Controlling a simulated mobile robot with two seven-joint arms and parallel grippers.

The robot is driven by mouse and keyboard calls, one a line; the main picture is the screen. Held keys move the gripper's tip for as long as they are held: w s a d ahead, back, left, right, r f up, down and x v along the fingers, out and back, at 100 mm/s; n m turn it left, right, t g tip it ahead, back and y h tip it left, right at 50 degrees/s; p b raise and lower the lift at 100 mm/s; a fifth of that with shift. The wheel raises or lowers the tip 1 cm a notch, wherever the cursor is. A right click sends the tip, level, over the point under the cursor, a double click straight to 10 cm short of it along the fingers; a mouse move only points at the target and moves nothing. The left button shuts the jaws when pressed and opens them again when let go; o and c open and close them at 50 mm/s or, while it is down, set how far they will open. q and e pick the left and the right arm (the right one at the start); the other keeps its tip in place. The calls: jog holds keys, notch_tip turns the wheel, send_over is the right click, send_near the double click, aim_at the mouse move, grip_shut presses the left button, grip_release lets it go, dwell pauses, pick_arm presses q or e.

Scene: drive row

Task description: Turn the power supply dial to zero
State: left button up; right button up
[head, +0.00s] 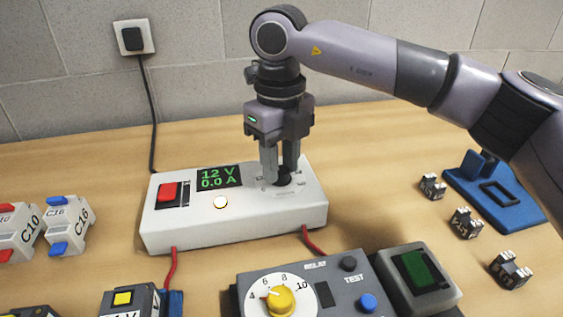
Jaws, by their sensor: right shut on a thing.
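The power supply (236,226) is a white box on the wooden bench, with a red rocker switch (168,192) on its left. Its display (219,177) reads 12 V and 0.0 A in green. A small round light (221,203) glows pale below the display. My right gripper (280,181) points down at the right part of the box top and is shut on the black dial (283,176). The fingers hide most of the dial, so its pointer cannot be read. My left gripper is not in view.
A grey tester with a yellow knob (281,300) and a small screen unit (418,278) stand in front. White breakers (66,225) are at the left. Small black parts (466,222) and a blue stand (490,190) are at the right. A cable runs to the wall socket (133,37).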

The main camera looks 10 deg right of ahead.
aim_at(280, 169)
jog(key=n+p, duration=0.1)
jog(key=n, duration=0.3)
jog(key=shift+n, duration=0.3)
jog(key=n, duration=0.4)
jog(key=shift+p, duration=0.35)
jog(key=o, duration=1.6)
jog(key=shift+r, duration=0.1)
jog(key=shift+r+p, duration=1.9)
jog(key=shift+r, duration=0.7)
jog(key=shift+w+r+p, duration=0.15)
jog(key=shift+r+p, duration=0.5)
jog(key=shift+r, duration=0.25)
